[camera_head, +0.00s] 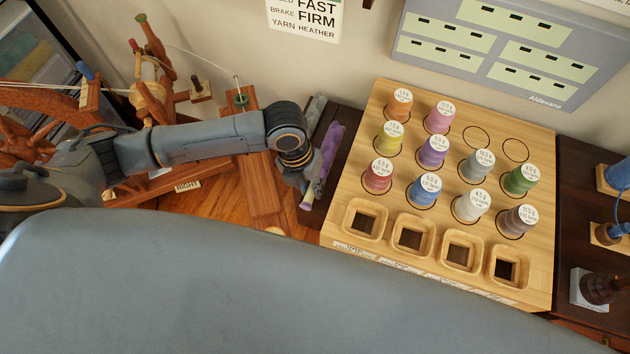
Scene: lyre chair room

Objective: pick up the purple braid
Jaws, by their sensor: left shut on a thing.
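The purple braid (329,152) lies along the dark strip of table just left of the wooden spool board. Its near end shows light purple at my left gripper (308,190). My left arm reaches in from the left and bends down there. The left gripper is shut on the purple braid, though its fingers are small and partly hidden by the wrist. Whether the braid is lifted off the surface cannot be told. My right gripper is not in view.
A grey braid-like thing (316,108) lies just behind. The wooden board (375,238) on the right holds several labelled thread spools and square cups. A wooden spinning wheel (150,95) stands at left, under and behind my arm.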

